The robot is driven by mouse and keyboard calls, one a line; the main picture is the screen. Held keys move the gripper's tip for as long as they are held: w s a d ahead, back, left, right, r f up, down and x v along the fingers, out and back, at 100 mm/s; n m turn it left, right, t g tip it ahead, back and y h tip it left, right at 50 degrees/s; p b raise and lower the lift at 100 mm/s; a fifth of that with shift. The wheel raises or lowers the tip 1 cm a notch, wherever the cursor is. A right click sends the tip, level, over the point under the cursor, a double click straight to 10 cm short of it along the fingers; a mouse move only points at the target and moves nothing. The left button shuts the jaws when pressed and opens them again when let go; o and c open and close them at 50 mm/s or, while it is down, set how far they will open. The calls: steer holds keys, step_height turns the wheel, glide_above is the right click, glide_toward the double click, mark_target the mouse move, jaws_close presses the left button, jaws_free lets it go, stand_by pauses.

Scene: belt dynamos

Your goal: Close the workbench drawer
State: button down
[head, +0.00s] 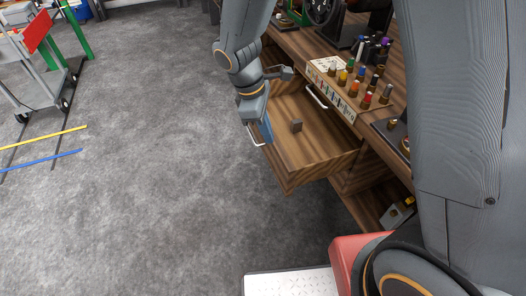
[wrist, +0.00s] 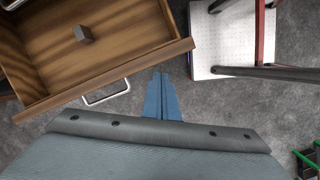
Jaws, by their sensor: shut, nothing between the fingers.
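The wooden workbench drawer (head: 315,158) is pulled out of the bench, open at the top, in the head view. In the wrist view the drawer (wrist: 150,62) fills the upper left, with its white bar handle (wrist: 107,97) on the front panel. A small dark grey block (head: 296,126) lies inside the drawer; it also shows in the wrist view (wrist: 83,34). My gripper (head: 265,130) is shut and empty, with blue fingers pointing down by the drawer front. In the wrist view the fingertips (wrist: 160,76) lie right of the handle, apart from it.
The workbench top (head: 290,45) carries a rack of coloured pegs (head: 345,83) above the drawer. A white-topped platform (head: 287,283) stands at the bottom. A grey cart (head: 38,75) stands at the far left. The carpet (head: 140,180) left of the drawer is mostly clear.

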steer(key=w+a+f+n+h, duration=0.1)
steer(key=w+a+f+n, duration=0.1)
steer(key=a+f+n, duration=0.35)
steer(key=w+d+f+t+p, duration=0.1)
steer(key=w+d+f+p, duration=0.1)
steer(key=d+f, duration=0.3)
steer(key=shift+w+f+n+p, duration=0.2)
steer(key=shift+f+n+p, duration=0.25)
steer(key=shift+f, duration=0.95)
